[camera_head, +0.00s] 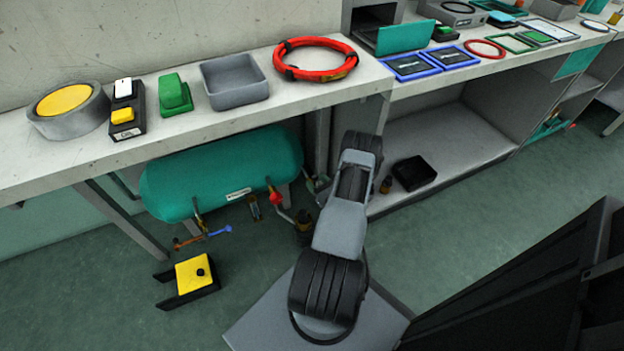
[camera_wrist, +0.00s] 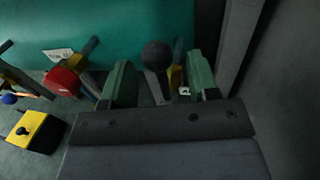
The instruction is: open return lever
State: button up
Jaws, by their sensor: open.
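In the wrist view my gripper (camera_wrist: 160,72) has its two green fingers spread apart. A lever with a round black knob (camera_wrist: 157,55) on a grey stem shows between the fingers, with a gap on both sides. No readable label tells whether it is the return lever. Behind it is the teal tank (camera_wrist: 125,25), which lies under the bench in the head view (camera_head: 215,175). A red valve handle (camera_wrist: 63,80) is left of my gripper and also shows in the head view (camera_head: 276,197). In the head view my arm hides most of the gripper and the black-knobbed lever.
Orange (camera_head: 187,243) and blue-ended (camera_head: 220,231) handles hang below the tank's left part. A yellow-topped black block (camera_head: 194,273) stands on the floor. A grey upright (camera_wrist: 238,45) rises close right of my gripper. The bench (camera_head: 240,120) overhangs the tank.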

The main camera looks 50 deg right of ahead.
jog(key=shift+w+d, duration=0.15)
jog(key=shift+w, duration=0.65)
jog(key=shift+w+d, duration=0.15)
jog(key=shift+w, duration=0.6)
grip_shut()
